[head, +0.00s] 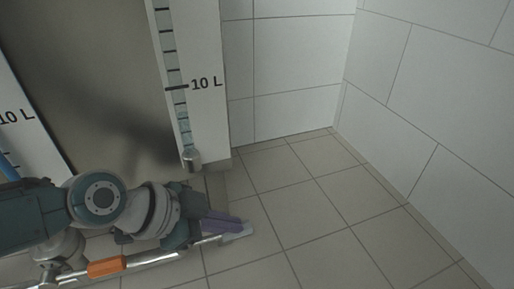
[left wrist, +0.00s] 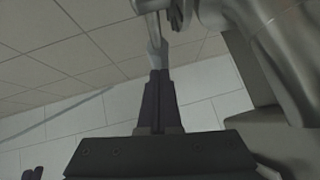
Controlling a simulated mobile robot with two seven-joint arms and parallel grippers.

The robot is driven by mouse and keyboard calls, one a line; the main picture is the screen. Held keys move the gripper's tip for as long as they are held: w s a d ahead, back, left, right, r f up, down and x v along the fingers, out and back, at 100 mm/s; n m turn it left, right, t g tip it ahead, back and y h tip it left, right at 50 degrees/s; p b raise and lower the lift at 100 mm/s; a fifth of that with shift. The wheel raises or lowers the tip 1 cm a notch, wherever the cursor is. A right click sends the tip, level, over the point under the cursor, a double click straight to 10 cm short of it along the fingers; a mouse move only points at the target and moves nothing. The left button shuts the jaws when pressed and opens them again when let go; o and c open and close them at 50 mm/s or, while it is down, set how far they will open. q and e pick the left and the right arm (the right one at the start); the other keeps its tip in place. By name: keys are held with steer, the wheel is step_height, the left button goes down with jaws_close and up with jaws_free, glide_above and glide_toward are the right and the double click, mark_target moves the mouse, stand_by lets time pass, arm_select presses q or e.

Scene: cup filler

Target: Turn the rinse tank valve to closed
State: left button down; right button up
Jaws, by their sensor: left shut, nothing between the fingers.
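My left gripper (head: 236,222) reaches in from the left, low over the floor, with its purple fingers shut and empty. In the left wrist view its fingers (left wrist: 159,76) are together, close to the pale tip (left wrist: 158,58) of a metal pipe; I cannot tell if they touch. My right gripper is not in view.
Another 10 L panel (head: 22,125) stands at the left, beside a grey-brown panel (head: 95,80). White tiled walls (head: 430,120) stand right; the tiled floor (head: 320,220) there is clear.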

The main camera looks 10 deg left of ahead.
arm_select(q)
steer(key=d+r+p+v, duration=0.1)
steer(key=p+v, duration=0.9)
steer(key=v, duration=0.3)
steer(key=shift+w+d+r, duration=0.25)
steer(key=shift+w+d, duration=0.1)
steer(key=shift+r, duration=0.1)
